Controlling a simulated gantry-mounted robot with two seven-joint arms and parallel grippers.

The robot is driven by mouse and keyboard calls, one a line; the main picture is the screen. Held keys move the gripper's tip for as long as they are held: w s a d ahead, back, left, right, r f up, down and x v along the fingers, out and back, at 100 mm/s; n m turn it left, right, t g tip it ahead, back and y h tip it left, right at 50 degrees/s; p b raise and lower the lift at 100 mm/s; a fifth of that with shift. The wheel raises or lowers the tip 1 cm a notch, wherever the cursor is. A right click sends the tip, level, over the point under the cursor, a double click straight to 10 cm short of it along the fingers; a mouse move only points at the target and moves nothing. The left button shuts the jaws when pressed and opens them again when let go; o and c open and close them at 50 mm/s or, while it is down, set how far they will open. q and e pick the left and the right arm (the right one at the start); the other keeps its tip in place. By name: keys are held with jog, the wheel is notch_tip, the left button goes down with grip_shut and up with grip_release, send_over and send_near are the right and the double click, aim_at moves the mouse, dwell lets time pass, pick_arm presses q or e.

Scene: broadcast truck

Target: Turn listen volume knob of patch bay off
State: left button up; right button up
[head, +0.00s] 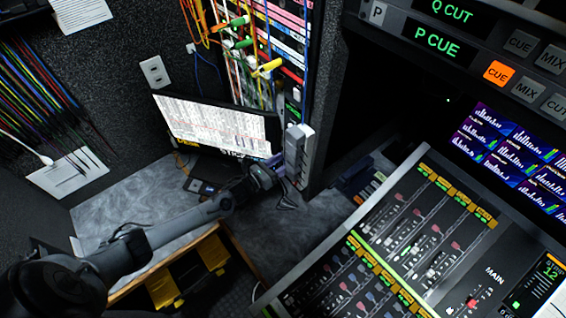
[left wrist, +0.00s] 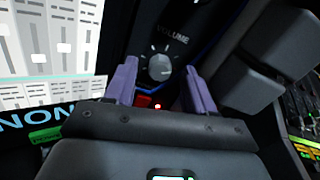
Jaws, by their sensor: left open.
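The listen volume knob (left wrist: 160,68) is a grey round knob below the word VOLUME in the left wrist view, with white tick marks around it. My left gripper (left wrist: 159,73) is open, with one purple finger on each side of the knob. I cannot tell whether either finger touches it. In the head view my left gripper (head: 282,184) is near the lower end of the patch bay rack (head: 318,110), and the knob cannot be made out there. My right gripper is in neither view.
A monitor (head: 215,122) stands left of the rack above a grey desk (head: 130,195). Coloured cables (head: 240,45) hang in front of the rack. A mixing console (head: 400,240) fills the right. A small red light (left wrist: 158,106) glows below the knob.

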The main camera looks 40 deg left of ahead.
pick_arm(q)
jog(key=shift+w+d, duration=0.1)
jog(key=shift+w, duration=0.35)
grip_shut()
